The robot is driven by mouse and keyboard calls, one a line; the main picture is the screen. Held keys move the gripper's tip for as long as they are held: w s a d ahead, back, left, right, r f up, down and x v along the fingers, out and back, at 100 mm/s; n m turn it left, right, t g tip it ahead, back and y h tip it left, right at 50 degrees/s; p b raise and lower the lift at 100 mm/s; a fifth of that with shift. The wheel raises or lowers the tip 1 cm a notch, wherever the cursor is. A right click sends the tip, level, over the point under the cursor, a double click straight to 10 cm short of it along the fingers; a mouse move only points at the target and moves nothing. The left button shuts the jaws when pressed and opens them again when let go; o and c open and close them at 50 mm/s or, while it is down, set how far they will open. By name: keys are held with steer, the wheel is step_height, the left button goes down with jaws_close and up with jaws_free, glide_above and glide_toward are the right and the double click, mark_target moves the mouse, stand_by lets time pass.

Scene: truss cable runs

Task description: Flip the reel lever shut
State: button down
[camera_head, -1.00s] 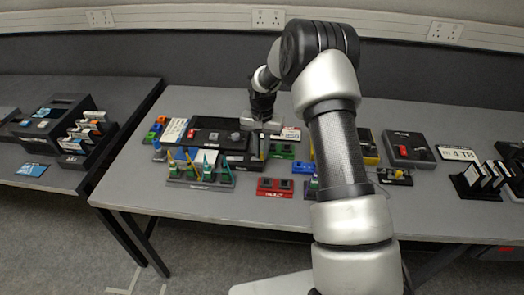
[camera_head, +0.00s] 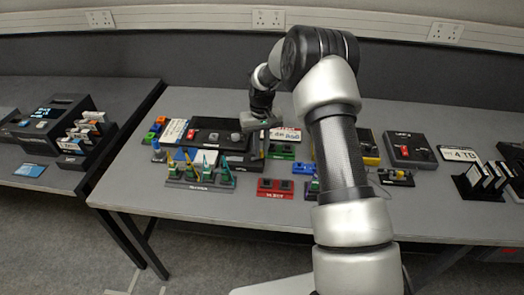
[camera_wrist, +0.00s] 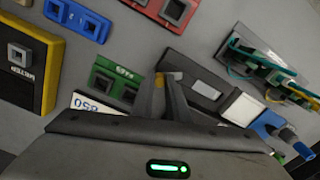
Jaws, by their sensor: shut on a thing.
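My gripper (camera_head: 250,138) is low over the right end of a black device (camera_head: 212,124), with its fingertips partly hidden in the head view. In the wrist view my gripper's fingers (camera_wrist: 168,88) point at the end of a black block with a grey patch (camera_wrist: 207,90). A small yellowish tip (camera_wrist: 176,76) shows between the fingers, and I take it to be the reel lever that they are shut on. Most of the lever is hidden by the fingers, so its angle cannot be told.
A rack with upright coloured pieces (camera_head: 200,175) stands in front of the black device. A yellow-edged box (camera_head: 366,147) is to the right. The front table strip is mostly clear.

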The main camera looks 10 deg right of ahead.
steer(key=n, duration=0.3)
steer(key=w+n, duration=0.1)
steer(key=shift+a+n, duration=0.25)
steer(key=shift+n, duration=0.05)
steer(key=shift+w, duration=0.1)
stand_by(0.4)
steer(key=c, duration=1.7)
jaws_free()
step_height(320, 180, up, 18)
steer(key=shift+f+p, duration=0.25)
steer(key=shift+p, duration=0.05)
